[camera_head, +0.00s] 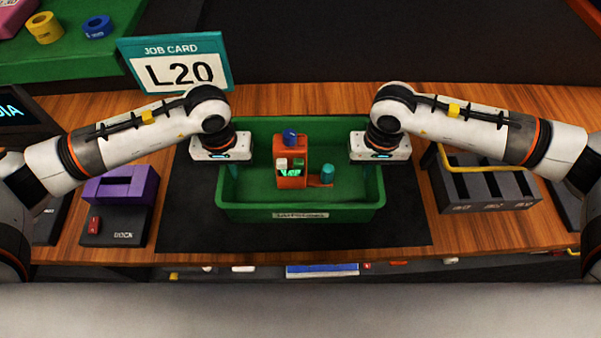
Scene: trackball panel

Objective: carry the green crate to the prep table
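The green crate (300,214) stands upright on a black mat (190,235) on a wooden table (535,240). Inside it are an orange device (290,168) with a green display and blue top, and a small teal piece (327,170). My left gripper (228,165) is at the crate's left end wall, pointing down. My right gripper (374,165) is at its right end wall, also pointing down. The fingertips are mostly hidden, so I cannot tell whether they are closed on the walls. No surface is labelled as the prep table.
A purple block on a dark dock (115,235) is left of the mat. A dark slotted rack (485,190) with a yellow handle is at right. A job card (180,65) reading L20 stands behind. A green surface (60,65) with yellow and blue rings is at upper left.

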